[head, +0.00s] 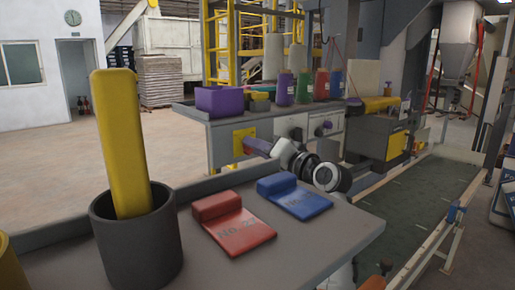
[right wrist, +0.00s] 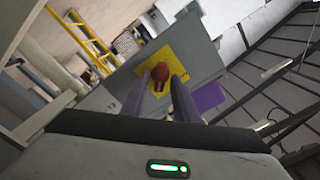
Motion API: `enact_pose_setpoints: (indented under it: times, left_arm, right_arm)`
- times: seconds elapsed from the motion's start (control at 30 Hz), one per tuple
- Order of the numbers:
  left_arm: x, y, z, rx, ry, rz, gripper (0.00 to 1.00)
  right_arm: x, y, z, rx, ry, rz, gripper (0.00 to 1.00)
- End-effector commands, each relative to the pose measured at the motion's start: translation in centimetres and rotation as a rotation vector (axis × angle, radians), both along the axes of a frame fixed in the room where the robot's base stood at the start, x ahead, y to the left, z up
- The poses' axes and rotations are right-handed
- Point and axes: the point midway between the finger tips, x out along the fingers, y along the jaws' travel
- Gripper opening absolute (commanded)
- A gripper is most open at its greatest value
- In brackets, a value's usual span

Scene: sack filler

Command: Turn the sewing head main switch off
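The main switch is a red rotary knob (right wrist: 160,74) on a yellow plate (right wrist: 177,56), fixed to the front of a grey cabinet, in the right wrist view. The yellow plate also shows in the head view (head: 238,142), where my gripper hides the knob. My right gripper (head: 251,144) reaches the plate from the right with its purple fingers pointing at it. In the right wrist view its fingers (right wrist: 166,82) are apart, with the knob between or just beyond their tips. I cannot tell whether they touch it, nor the knob's setting. My left gripper is out of view.
Other switches (head: 297,132) sit on the cabinet front to the right. Purple bins (head: 219,101) and coloured bottles (head: 285,90) stand on its top. A nearer grey table holds a red pad (head: 236,232), a blue pad (head: 298,201) and a dark pot (head: 137,248) with a yellow block.

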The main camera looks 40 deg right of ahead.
Motion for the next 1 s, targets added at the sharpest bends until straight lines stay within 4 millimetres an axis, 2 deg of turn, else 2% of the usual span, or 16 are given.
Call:
enact_pose_setpoints:
  times: [0.03, 0.13, 0.17, 0.57, 1.0]
  left_arm:
    - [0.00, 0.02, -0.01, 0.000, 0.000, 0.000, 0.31]
    - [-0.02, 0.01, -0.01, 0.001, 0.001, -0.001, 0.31]
    - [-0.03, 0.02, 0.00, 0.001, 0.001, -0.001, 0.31]
    - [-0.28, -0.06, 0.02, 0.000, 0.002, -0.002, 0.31]
    - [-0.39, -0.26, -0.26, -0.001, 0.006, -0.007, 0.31]
  right_arm:
    - [-0.01, 0.00, -0.01, 0.000, 0.000, 0.000, 0.18]
    - [-0.02, 0.01, -0.02, 0.001, 0.000, 0.000, 0.01]
    - [-0.02, 0.01, -0.02, 0.001, 0.000, 0.000, 0.00]
    - [-0.04, 0.02, -0.07, -0.059, 0.009, 0.001, 0.00]
    - [-0.01, 0.16, -0.02, -0.408, 0.050, 0.001, 0.00]
